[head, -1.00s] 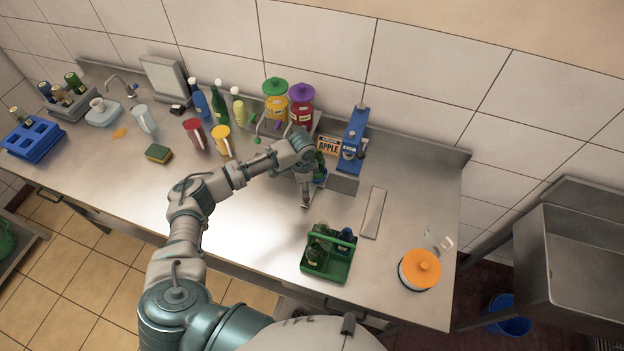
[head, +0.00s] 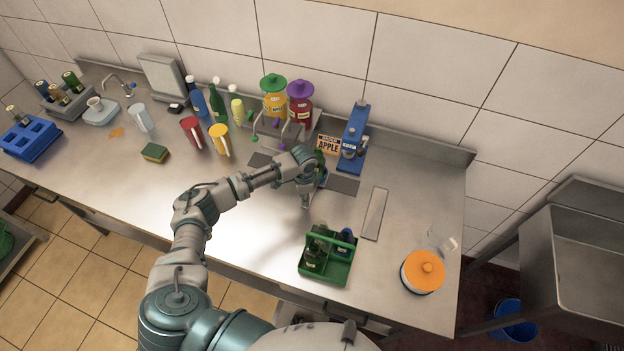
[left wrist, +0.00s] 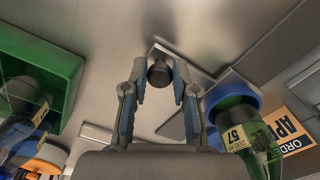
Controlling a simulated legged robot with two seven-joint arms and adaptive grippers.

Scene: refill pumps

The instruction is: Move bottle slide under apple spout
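My left gripper (head: 305,198) points down at the steel counter, left of the blue press-like stand. In the left wrist view its open fingers (left wrist: 159,80) straddle a dark round knob (left wrist: 159,72), with small gaps visible. Beside the right finger, a green bottle (left wrist: 245,130) with a yellow label stands at a round blue holder (left wrist: 232,97). In the head view the bottle (head: 320,167) is partly hidden behind my wrist. A yellow jar (head: 275,105) and a red jar (head: 300,110) have spouts in front. The order sign (head: 328,146) reads APPLE. My right gripper is out of view.
A green caddy with bottles (head: 342,276) stands in front, and an orange-lidded container (head: 423,272) at front right. The blue stand (head: 353,140) is just right of the sign. Cups and bottles stand on the left.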

